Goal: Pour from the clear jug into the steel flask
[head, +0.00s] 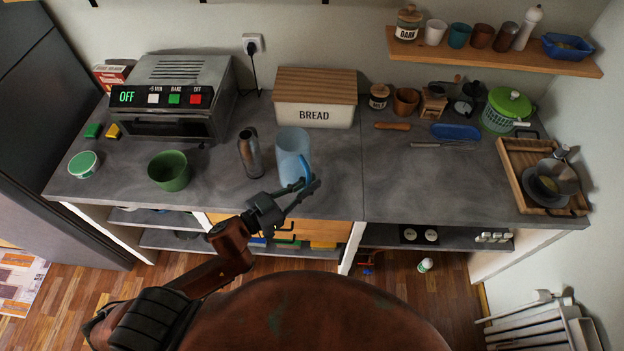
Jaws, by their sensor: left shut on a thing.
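The clear jug (291,150), pale blue and see-through with a blue handle, is upright over the front part of the counter. I cannot tell whether its base touches the counter. My left gripper (304,186) is shut on the jug's handle at its lower right side. The steel flask (250,153), dark and shiny, stands upright on the counter just left of the jug, with a gap between them. The insides of both are too small to make out. My right gripper is not in view.
A green cup (169,171) stands left of the flask, with a toaster oven (178,97) behind it. A bread box (314,98) stands behind the jug. A wooden tray (513,176) with bowls lies at the far right. The counter (420,185) right of the jug is clear.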

